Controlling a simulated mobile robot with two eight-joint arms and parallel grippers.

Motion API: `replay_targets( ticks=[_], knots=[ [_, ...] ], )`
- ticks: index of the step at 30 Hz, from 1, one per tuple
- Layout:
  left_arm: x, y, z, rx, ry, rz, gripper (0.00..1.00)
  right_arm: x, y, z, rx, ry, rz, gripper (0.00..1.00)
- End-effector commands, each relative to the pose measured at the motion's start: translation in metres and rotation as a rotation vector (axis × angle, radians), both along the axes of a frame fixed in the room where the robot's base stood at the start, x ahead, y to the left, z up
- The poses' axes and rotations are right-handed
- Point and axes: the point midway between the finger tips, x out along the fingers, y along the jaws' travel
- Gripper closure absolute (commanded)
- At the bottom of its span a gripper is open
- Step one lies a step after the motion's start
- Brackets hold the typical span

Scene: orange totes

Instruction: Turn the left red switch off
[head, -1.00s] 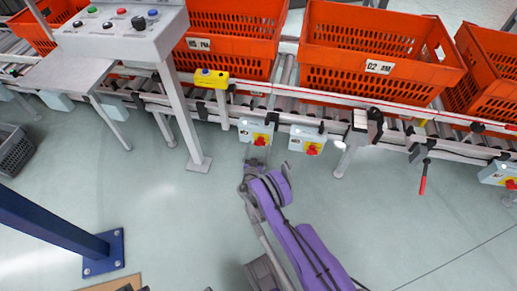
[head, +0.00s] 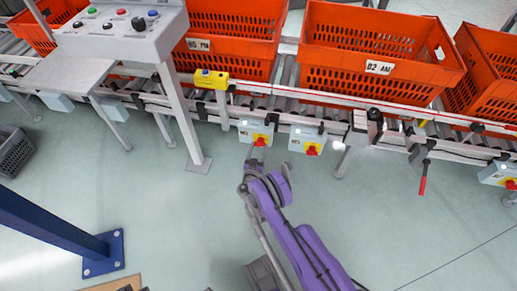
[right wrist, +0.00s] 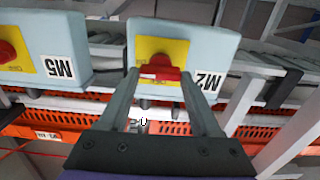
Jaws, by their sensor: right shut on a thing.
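The left red switch (head: 260,142) sits on a yellow plate on a pale box (head: 245,134) under the conveyor's front rail. In the right wrist view the red switch (right wrist: 160,69) is between the fingertips of my right gripper (right wrist: 161,80), which is shut on it. The gripper (head: 256,153) reaches the switch from below in the head view and partly hides it. Whether the switch is turned is hard to tell. A second red switch (head: 311,150) is on the box just to the right; it shows at left in the right wrist view (right wrist: 7,52). My left gripper is out of view.
Orange totes (head: 375,50) stand on the roller conveyor above. A grey control panel (head: 120,30) on a post (head: 182,120) stands to the left. A yellow button box (head: 211,79) is on the rail. A blue post (head: 50,228) stands lower left. The floor in front is mostly clear.

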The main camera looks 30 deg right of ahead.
Motion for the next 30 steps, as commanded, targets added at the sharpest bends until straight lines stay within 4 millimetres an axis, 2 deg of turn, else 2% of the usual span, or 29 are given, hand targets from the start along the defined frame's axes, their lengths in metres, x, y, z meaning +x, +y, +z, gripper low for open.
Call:
replay_targets(
  ticks=[11, 30],
  knots=[
    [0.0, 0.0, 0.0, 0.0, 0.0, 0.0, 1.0, 0.0003, 0.0006, -0.0002, -0.155, 0.147, 0.0, 0.91],
    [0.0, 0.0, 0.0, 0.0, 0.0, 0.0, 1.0, 0.0013, 0.0019, -0.0012, -0.595, 0.565, 0.0, 0.91]
  ],
)
